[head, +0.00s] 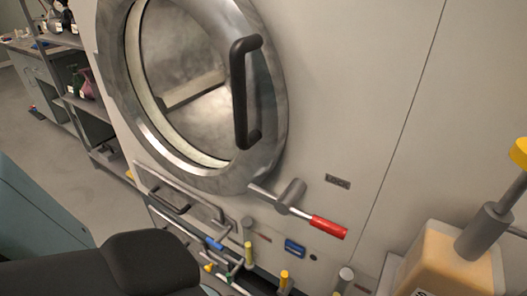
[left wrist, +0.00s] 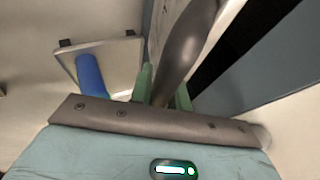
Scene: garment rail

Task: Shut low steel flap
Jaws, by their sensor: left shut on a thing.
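The low steel flap (head: 205,208) is a narrow panel with a dark bar handle (head: 168,200), below the round door at the lower left of the machine front. How far it stands open I cannot tell. In the left wrist view my left gripper (left wrist: 165,92) has its green fingers shut on a dark grey curved bar (left wrist: 182,50). Whether this bar belongs to the flap is unclear. My black arm covers the lower left of the head view and hides much of the area below the flap. My right gripper is not in view.
The round steel door (head: 272,110) has a black handle (head: 240,95). A red-gripped lever (head: 328,227) sits right of the flap. A blue cylinder (left wrist: 90,75) is close left of my fingers. Yellow-topped valves (head: 248,253) stand below; a tan container (head: 450,262) is at right.

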